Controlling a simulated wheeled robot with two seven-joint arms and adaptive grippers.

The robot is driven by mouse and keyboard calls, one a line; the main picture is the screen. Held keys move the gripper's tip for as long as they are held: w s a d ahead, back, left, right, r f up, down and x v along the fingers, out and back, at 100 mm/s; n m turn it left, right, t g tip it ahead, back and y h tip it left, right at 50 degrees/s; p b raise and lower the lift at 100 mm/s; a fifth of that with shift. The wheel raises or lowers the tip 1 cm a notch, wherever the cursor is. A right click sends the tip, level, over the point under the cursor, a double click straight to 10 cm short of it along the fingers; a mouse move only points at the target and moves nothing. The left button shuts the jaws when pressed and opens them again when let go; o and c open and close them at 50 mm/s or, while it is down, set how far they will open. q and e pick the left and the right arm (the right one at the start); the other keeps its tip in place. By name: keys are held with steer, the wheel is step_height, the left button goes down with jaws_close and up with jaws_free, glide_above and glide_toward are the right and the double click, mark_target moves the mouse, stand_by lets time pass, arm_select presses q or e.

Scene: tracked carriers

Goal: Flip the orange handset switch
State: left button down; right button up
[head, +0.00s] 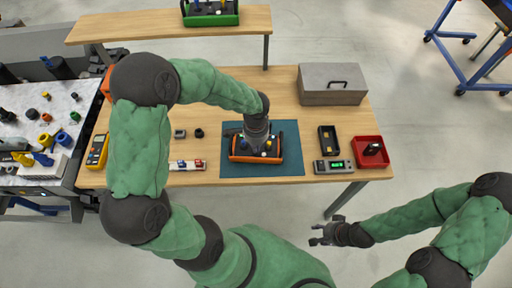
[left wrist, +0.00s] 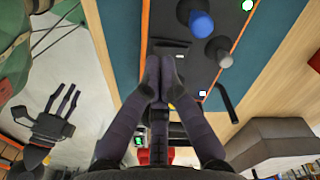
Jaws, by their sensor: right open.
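The orange handset (head: 240,159), a dark panel in an orange frame, lies on the teal mat (head: 291,168) in the middle of the table. Its dark face (left wrist: 180,70) fills the upper middle of the left wrist view, with a blue knob (left wrist: 201,24), a grey knob (left wrist: 220,52) and lit spots. My left gripper (left wrist: 160,68) is shut, its fingertips together over the handset face. The switch is not clearly seen; the fingers may hide it, and I cannot tell whether they touch it. My right gripper (head: 322,231) is open and empty, in front of the table.
A grey toolbox (head: 332,84) stands at the back right of the table. A red bin (head: 371,152), a black tray (head: 328,140) and a grey meter (head: 334,167) lie right of the mat. A yellow meter (head: 97,151) is at the left. A green handset (head: 210,19) sits on the rear bench.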

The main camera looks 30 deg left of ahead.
arm_select(q)
steer(key=shift+r+p, duration=1.95)
steer(key=shift+r, duration=0.8)
arm_select(e)
step_height(320, 180, up, 4)
steer(key=shift+r, duration=0.1)
arm_select(q)
steer(key=shift+f, duration=0.1)
arm_select(e)
steer(key=shift+s, duration=0.1)
